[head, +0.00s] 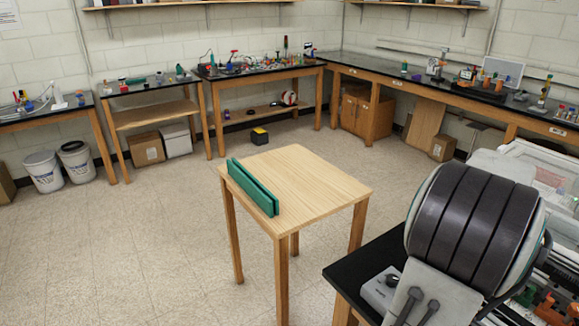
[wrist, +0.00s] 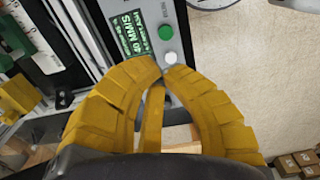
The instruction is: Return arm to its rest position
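My gripper (wrist: 162,70) shows in the wrist view with its yellow ribbed fingers. The fingertips come together at the middle of the picture, and I see nothing held between them. Another yellow finger shows between the two outer ones. Beyond the tips is a machine panel (wrist: 140,32) with a green display, a green button and a white button. My gripper cannot be made out there.
A wooden table (head: 305,180) stands in the middle of the head view with green bars (head: 252,187) on its left edge. A black-topped bench (head: 350,275) and a machine (head: 545,170) are at right. Benches line the walls. The floor (head: 150,240) at left is clear.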

